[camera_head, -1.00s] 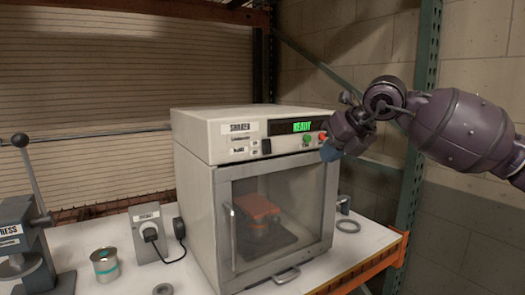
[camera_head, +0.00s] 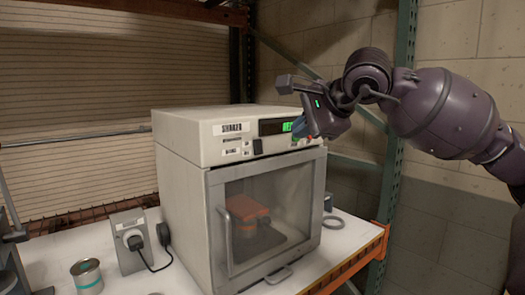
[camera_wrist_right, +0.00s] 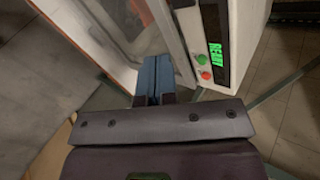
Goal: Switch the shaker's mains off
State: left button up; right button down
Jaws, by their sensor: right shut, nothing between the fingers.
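The shaker (camera_head: 182,200) is a pale box with a glass door and a top control panel. A dark rocker switch (camera_head: 257,147) sits on the panel beside small labels, left of the display (camera_head: 270,127). The display's green text is partly hidden by my right gripper (camera_head: 299,125). That gripper is shut and empty, its blue fingertips in front of the panel's right part; I cannot tell whether they touch it. In the right wrist view its blue fingers (camera_wrist_right: 153,80) are together near the door side, with green (camera_wrist_right: 201,59) and red (camera_wrist_right: 206,75) buttons to their right. My left gripper is out of view.
A plug is in a grey socket box (camera_head: 125,225) left of the shaker, with a black cable. An open can (camera_head: 87,277) stands further left on the white bench (camera_head: 340,245). A green rack post (camera_head: 395,150) stands at the right.

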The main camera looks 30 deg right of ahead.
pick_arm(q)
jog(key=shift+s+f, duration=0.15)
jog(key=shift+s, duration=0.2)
pick_arm(e)
jog(key=n, duration=0.2)
jog(key=shift+n, duration=0.4)
jog(key=p, duration=0.3)
send_near(258, 147)
jog(key=w+f, duration=0.5)
jog(key=f, duration=0.1)
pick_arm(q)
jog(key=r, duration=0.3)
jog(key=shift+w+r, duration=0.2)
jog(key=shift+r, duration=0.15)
pick_arm(e)
jog(key=shift+w+a+f, duration=0.15)
